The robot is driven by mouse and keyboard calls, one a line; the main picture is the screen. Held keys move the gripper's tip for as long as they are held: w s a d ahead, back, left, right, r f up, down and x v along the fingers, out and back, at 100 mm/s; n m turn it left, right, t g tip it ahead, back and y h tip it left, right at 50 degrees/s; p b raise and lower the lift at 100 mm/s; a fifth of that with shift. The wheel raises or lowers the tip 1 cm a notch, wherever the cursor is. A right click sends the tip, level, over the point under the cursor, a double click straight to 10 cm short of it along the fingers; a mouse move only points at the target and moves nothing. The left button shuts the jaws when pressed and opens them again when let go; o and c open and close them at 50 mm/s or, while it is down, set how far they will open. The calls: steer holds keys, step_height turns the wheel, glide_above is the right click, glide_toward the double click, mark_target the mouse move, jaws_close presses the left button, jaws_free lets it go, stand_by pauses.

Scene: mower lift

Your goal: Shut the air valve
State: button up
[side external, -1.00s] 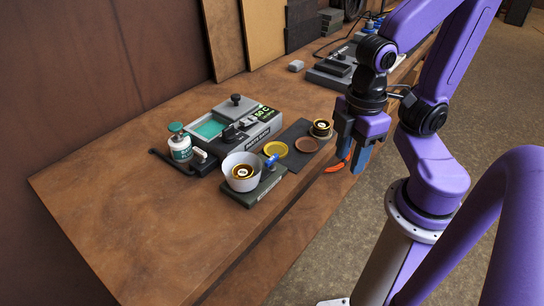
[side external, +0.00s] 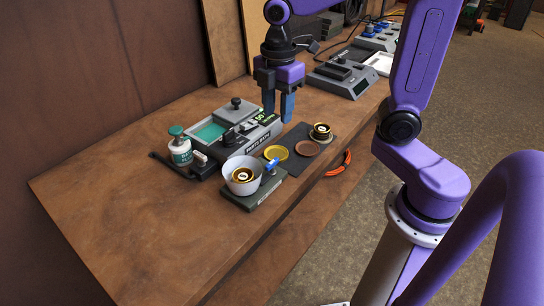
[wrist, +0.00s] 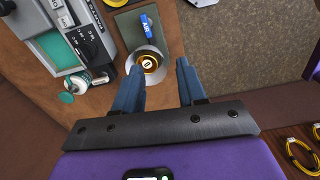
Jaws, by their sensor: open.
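The air valve's blue handle (side external: 272,163) stands on a dark grey-green base (side external: 250,195) beside a white cup (side external: 229,165). In the wrist view the blue handle (wrist: 147,30) carries the letters AIR and sits near the top centre, next to the cup (wrist: 134,58). My gripper (side external: 278,116) is open and empty, pointing down above the bench behind the valve. In the wrist view the blue fingers (wrist: 160,68) are apart, and the handle lies beyond their tips, touching neither. A brass-coloured round part (side external: 242,175) sits inside the cup.
A grey machine (side external: 235,128) with a teal basin stands behind the cup. A white bottle with a green cap (side external: 180,150) is at left. A dark mat (side external: 302,165) with yellow and brown dishes lies right of the valve. The bench front-left is clear.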

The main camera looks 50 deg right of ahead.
mark_target(272, 162)
steer(key=shift+n, duration=0.4)
steer(key=w+f, duration=0.1)
steer(key=f, duration=0.4)
steer(key=d+f, duration=0.1)
steer(key=f, duration=0.5)
steer(key=w+f, duration=0.1)
steer(key=f, duration=0.4)
steer(key=shift+w+d+f, duration=0.25)
steer(key=shift+w+f, duration=0.1)
steer(key=shift+f, duration=0.05)
jaws_close()
